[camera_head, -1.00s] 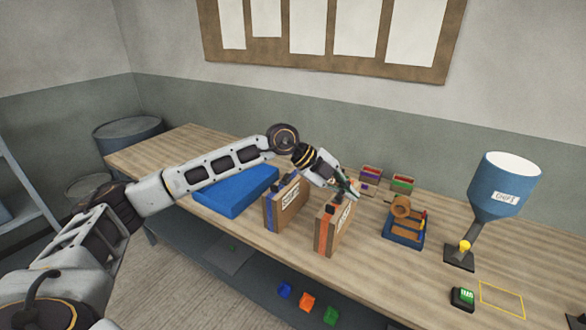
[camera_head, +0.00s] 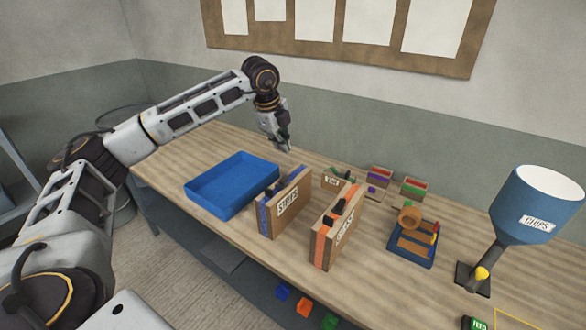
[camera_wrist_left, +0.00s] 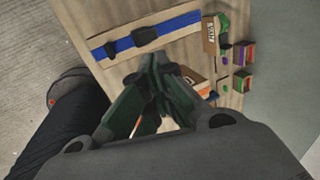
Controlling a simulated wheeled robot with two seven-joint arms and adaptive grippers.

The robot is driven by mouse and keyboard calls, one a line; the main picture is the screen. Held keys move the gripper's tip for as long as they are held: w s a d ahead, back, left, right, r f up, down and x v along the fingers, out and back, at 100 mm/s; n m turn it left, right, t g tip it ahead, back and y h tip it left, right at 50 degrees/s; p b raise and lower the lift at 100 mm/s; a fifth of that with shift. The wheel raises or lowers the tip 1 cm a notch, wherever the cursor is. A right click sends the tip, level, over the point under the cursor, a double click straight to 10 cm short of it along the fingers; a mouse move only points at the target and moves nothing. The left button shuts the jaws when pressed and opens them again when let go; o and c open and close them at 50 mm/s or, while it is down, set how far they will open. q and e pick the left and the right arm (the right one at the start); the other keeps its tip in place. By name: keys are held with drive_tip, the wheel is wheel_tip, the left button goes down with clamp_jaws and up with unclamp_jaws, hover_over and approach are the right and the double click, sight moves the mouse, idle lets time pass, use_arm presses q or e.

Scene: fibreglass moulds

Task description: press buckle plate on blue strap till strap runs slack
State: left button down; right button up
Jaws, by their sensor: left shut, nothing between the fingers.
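The blue strap (camera_head: 263,218) runs around a wooden box labelled STRIPS (camera_head: 290,203), on the table right of the blue tray. Its black buckle (camera_head: 272,188) sits on top of the box. The wrist view shows the blue strap (camera_wrist_left: 185,22) and its dark buckle plate (camera_wrist_left: 145,35) ahead of my fingers. My left gripper (camera_head: 286,148) is above the table behind that box, apart from the strap. In the wrist view my left gripper (camera_wrist_left: 166,64) has its dark fingertips together with nothing between them. My right gripper is not in view. Whether the strap is slack is unclear.
An orange-strapped box (camera_head: 322,240) stands close right of the blue-strapped one, with a smaller labelled box (camera_head: 333,181) behind. The empty blue tray (camera_head: 225,192) lies left. Right are a blue block holder (camera_head: 411,254) and the CHIPS funnel (camera_head: 530,210).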

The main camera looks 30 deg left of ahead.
use_arm(q)
drive_tip(key=p, duration=0.3)
approach(284, 179)
drive_tip(key=w+f, duration=0.1)
drive_tip(key=f, duration=0.1)
drive_tip(key=w+d+f, duration=0.1)
drive_tip(key=f, duration=0.1)
drive_tip(key=w+f, duration=0.2)
drive_tip(key=shift+d, duration=0.4)
idle(0.4)
drive_tip(key=shift+f, duration=0.15)
